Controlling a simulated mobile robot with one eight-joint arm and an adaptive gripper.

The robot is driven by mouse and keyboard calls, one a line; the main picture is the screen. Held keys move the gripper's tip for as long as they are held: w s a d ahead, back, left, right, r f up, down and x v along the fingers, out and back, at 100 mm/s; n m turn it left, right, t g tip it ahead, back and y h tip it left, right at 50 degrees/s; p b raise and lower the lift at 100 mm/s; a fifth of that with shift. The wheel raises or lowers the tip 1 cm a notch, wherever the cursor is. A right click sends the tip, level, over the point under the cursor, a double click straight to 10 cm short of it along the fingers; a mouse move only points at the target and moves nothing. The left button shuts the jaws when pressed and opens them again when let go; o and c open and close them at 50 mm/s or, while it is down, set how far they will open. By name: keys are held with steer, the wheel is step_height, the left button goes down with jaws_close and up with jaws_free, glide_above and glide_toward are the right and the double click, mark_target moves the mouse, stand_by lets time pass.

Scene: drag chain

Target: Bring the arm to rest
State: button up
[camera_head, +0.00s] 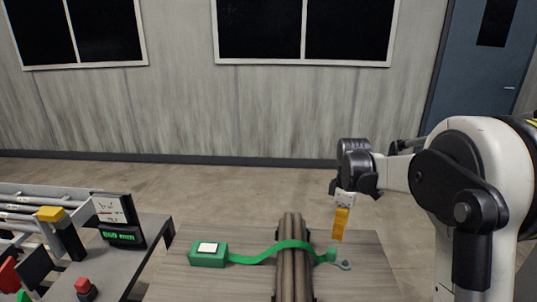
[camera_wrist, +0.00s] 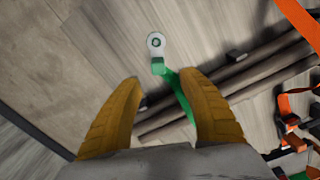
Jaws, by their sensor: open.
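My gripper (camera_head: 339,238) has yellow fingers and hangs pointing down above the right part of the wooden table (camera_head: 375,275). In the wrist view my gripper (camera_wrist: 159,86) has its two fingers spread apart with nothing held between them. A green strap (camera_head: 268,253) runs from a green box (camera_head: 207,257) over a bundle of brown pipes (camera_head: 292,262). Its right end has a grey eyelet plate (camera_head: 343,265), below and close to my gripper. In the wrist view the eyelet (camera_wrist: 156,41) lies beyond the fingertips, apart from them.
A bench on the left holds a device with a green display (camera_head: 119,237), a red button (camera_head: 84,285) and a yellow-topped post (camera_head: 53,214). Orange parts (camera_wrist: 297,25) show at the right of the wrist view. Open floor lies behind the table, up to the wall.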

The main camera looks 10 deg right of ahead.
steer(key=s+a+r+m+t, duration=0.3)
steer(key=s+a+r+m, duration=0.25)
steer(key=s+r, duration=0.45)
steer(key=s+a+f+m+t, duration=0.1)
steer(key=s+a+m+t, duration=0.1)
steer(key=s, duration=0.5)
steer(key=s+a+f+m+t, duration=0.1)
steer(key=s+a+m+t, duration=0.1)
steer(key=s, duration=0.5)
steer(key=shift+s+a+m, duration=0.3)
steer(key=shift+a+m, duration=0.45)
steer(key=shift+m, duration=0.3)
